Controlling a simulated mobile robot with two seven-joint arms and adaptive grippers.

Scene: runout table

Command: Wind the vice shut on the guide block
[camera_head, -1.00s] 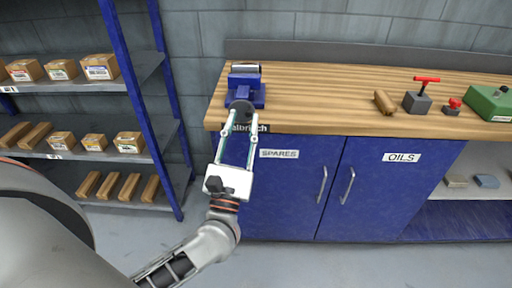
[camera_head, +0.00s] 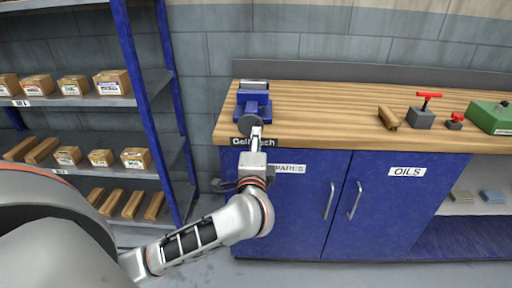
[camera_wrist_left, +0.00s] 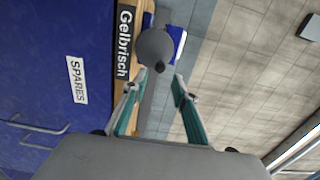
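The blue vice (camera_head: 254,98) sits at the bench's left end, with a pale grey part (camera_head: 253,84) at its back. I cannot tell the guide block apart in it. A dark round wheel (camera_head: 250,126) faces out at the vice's front. In the left wrist view this grey wheel (camera_wrist_left: 154,45) with a small dark knob (camera_wrist_left: 159,67) lies just beyond the fingertips. My left gripper (camera_head: 257,131) is edge-on in the head view, at the wheel. The wrist view shows it open (camera_wrist_left: 159,77), with nothing between the fingers. My right gripper is not in view.
A wooden piece (camera_head: 389,118), a grey block with a red T-handle (camera_head: 421,117), a smaller red-topped one (camera_head: 455,122) and a green box (camera_head: 490,118) stand right on the bench (camera_head: 320,120). A blue-framed shelf (camera_head: 145,95) is at left. The bench middle is clear.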

